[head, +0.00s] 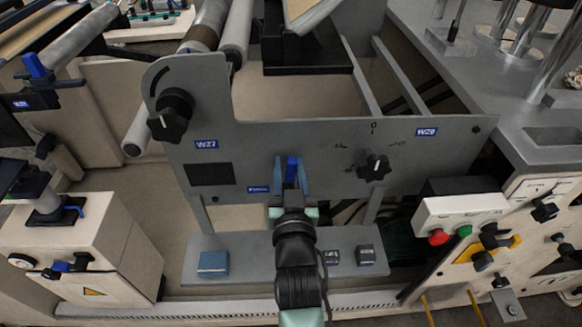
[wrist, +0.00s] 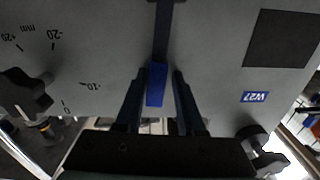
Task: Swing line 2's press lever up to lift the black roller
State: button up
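A press lever with a blue grip (head: 291,168) is on the grey side plate, low and left of the middle. In the wrist view its blue grip (wrist: 157,84) sits between my fingers, with its dark bar running up the picture from it. My gripper (head: 291,176) has its two blue fingers on either side of the grip. In the wrist view my gripper (wrist: 157,88) is open, with a narrow gap beside the grip on each side. I cannot pick out the black roller for sure.
The grey plate (head: 320,140) carries a black knob (head: 171,115) at left and another (head: 374,168) at right. A base plate (head: 250,255) with small blocks lies below. A white button box (head: 455,215) stands to the right, and a beige cabinet (head: 75,240) to the left.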

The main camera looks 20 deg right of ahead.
jog(key=shift+o, duration=1)
jog(key=shift+d, duration=0.1)
jog(key=shift+s+f, duration=0.1)
jog(key=shift+s, duration=0.05)
jog(key=v, duration=1.2)
jog(key=shift+s, duration=0.35)
